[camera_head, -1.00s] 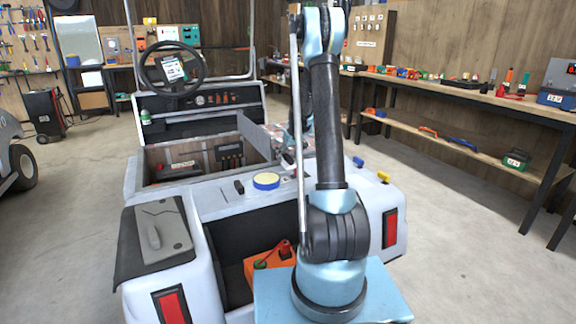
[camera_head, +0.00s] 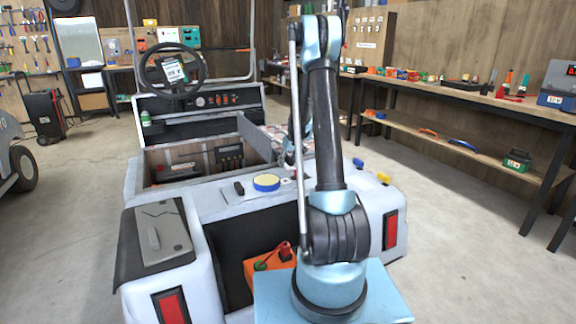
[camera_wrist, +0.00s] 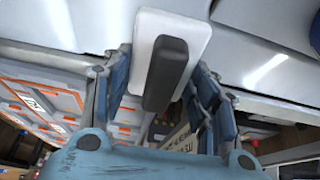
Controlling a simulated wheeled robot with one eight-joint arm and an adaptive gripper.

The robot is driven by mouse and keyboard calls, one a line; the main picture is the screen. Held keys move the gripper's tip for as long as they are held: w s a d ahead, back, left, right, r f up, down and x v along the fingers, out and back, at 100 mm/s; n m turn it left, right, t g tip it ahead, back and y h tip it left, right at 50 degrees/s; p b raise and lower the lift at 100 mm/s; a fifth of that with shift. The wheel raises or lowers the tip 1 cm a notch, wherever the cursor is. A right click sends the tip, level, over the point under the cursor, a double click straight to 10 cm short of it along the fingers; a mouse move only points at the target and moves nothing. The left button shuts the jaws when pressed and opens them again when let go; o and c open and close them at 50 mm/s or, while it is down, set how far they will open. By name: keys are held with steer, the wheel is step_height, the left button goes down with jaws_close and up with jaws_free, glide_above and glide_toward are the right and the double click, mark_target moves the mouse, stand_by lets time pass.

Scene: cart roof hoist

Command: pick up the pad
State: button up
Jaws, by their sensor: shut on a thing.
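The pad (camera_wrist: 165,21) shows in the wrist view as a white rounded plate with a dark block-shaped grip (camera_wrist: 166,75) along its middle. My gripper (camera_wrist: 160,64) has its blue fingers on both sides of it and is shut on it. The lower end of the grip lies close to my palm. Whether the plate touches the pale surface behind it, I cannot tell. In the head view my arm hides the pad and most of my gripper.
The pale cart (camera_head: 250,220) stands before me with an open bay and raised lid (camera_head: 255,138). A blue-and-yellow round tin (camera_head: 266,182) and a small black thing (camera_head: 239,188) lie on its rear ledge. An orange box (camera_head: 268,264) sits low behind. A workbench (camera_head: 460,100) runs along the right.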

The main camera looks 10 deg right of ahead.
mark_target(288, 157)
step_height(288, 157, up, 10)
stand_by(0.5)
steer(key=o, duration=0.6)
steer(key=shift+c, duration=0.2)
steer(key=c, duration=0.3)
